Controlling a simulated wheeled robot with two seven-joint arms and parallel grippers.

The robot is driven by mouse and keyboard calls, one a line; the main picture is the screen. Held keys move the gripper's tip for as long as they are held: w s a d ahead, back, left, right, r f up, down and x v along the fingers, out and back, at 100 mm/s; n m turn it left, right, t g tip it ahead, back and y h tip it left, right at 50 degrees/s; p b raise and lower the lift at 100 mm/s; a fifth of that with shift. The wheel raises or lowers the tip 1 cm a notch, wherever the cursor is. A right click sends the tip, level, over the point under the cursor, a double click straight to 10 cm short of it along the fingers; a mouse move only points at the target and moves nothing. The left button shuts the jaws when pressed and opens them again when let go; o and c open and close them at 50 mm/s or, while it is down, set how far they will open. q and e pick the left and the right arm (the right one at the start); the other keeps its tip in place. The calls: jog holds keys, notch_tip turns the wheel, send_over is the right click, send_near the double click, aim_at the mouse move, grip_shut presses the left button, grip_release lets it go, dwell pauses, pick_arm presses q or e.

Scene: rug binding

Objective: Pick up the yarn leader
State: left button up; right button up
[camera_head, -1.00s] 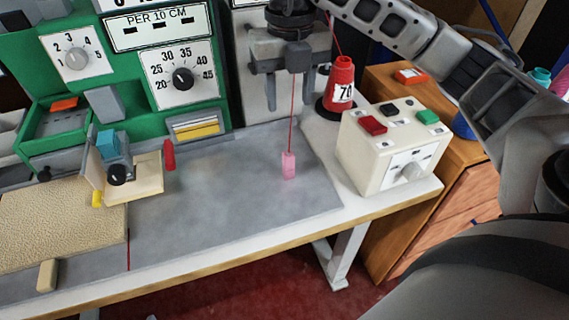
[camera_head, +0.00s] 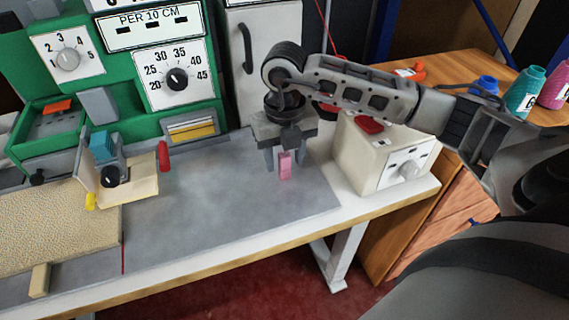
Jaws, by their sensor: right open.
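The yarn leader, a small pink tab (camera_head: 285,166), stands on or just above the grey table surface in the middle of the view. My right gripper (camera_head: 284,167) is open and points down over it. Its two grey fingers stand to either side of the pink tab, apart from it as far as I can see. The gripper body hides the yarn above the tab. My left gripper is not in view.
The cream control box (camera_head: 382,160) with a knob stands close to the right of my gripper. The green machine (camera_head: 115,75) stands behind left. The beige rug (camera_head: 55,225) lies at the left. The grey mat (camera_head: 215,205) between is clear.

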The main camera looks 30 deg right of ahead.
jog(key=shift+f, duration=0.2)
grip_shut()
jog(key=shift+r, duration=0.1)
